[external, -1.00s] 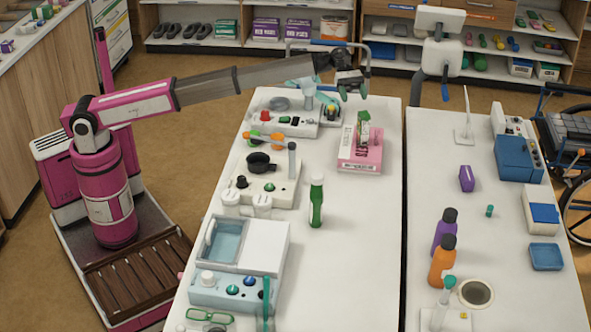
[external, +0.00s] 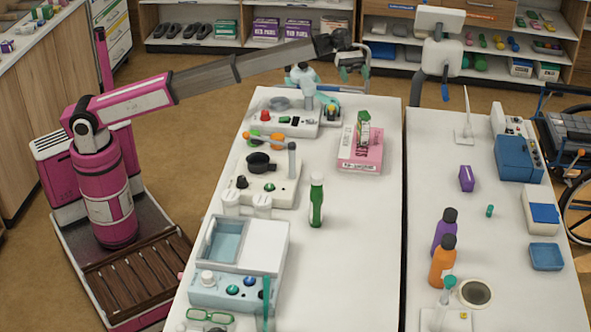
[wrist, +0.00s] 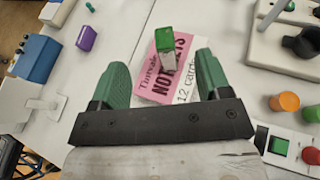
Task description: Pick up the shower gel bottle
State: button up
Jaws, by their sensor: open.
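My gripper (external: 352,72) is open and empty, high above the far end of the near table. In the wrist view its two green fingers (wrist: 161,64) are spread apart. A green bottle with a pale cap (external: 316,203) stands upright mid-table, well below and nearer than my gripper. A purple bottle (external: 444,232) and an orange bottle (external: 441,263), both dark-capped, stand on the right table. No label shows which is the shower gel. The wrist view shows none of these bottles clearly.
A pink card box (external: 348,157) lies below my gripper with a small green-and-grey item (wrist: 164,45) on it. Devices with knobs (external: 268,182) line the table's left side. A purple carton (external: 467,178) stands on the right table. A gap separates the tables.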

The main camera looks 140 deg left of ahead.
jog(key=w+d+r+n+t+y, duration=0.2)
jog(key=w+d+r+y, duration=0.15)
jog(key=w+d, duration=0.35)
jog(key=w+d+r+n+t+y, duration=0.25)
jog(key=w+d+y, duration=0.2)
jog(key=w, duration=0.45)
jog(key=w+d+r+n+t+y, duration=0.1)
jog(key=w+d+r+t+y, duration=0.2)
jog(key=w+d, duration=0.5)
jog(key=n+g+y, duration=1)
jog(key=n+g, duration=0.1)
send_over(312, 182)
jog(key=f, duration=1.1)
jog(key=shift+s+a, duration=0.35)
jog(key=shift+f, duration=2.1)
notch_tip(312, 182, down, 4)
jog(key=x, duration=0.3)
jog(key=shift+r, duration=0.2)
grip_shut()
